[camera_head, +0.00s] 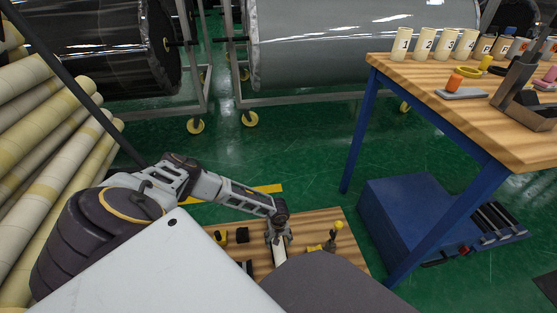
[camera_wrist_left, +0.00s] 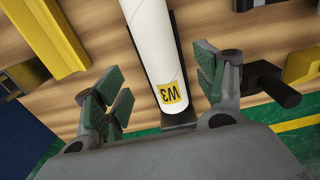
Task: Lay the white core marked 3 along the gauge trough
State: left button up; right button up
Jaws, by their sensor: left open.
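The white core (camera_wrist_left: 150,45) is a long white tube with a yellow label near its end. The label reads upside down, apparently W3. It lies along a dark grey strip that looks like the gauge trough (camera_wrist_left: 180,119), partly hidden beneath it; how it is seated I cannot tell. My left gripper (camera_wrist_left: 158,95) is open, its green-padded fingers on either side of the labelled end and apart from the tube. In the head view my left gripper (camera_head: 279,232) is low over the wooden board, with the white core (camera_head: 280,258) showing below it. My right gripper is out of view.
The wooden board (camera_head: 322,217) also bears small black and yellow fixtures (camera_head: 220,237) and a yellow-knobbed part (camera_head: 338,226). A workbench (camera_head: 440,75) with numbered cups stands right, above a blue cabinet (camera_head: 400,205). Long rolls (camera_head: 50,150) are stacked left. Green floor is clear behind the board.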

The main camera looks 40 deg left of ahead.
aim_at(279, 246)
pick_arm(q)
notch_tip(279, 246, up, 6)
jog(key=p, duration=0.3)
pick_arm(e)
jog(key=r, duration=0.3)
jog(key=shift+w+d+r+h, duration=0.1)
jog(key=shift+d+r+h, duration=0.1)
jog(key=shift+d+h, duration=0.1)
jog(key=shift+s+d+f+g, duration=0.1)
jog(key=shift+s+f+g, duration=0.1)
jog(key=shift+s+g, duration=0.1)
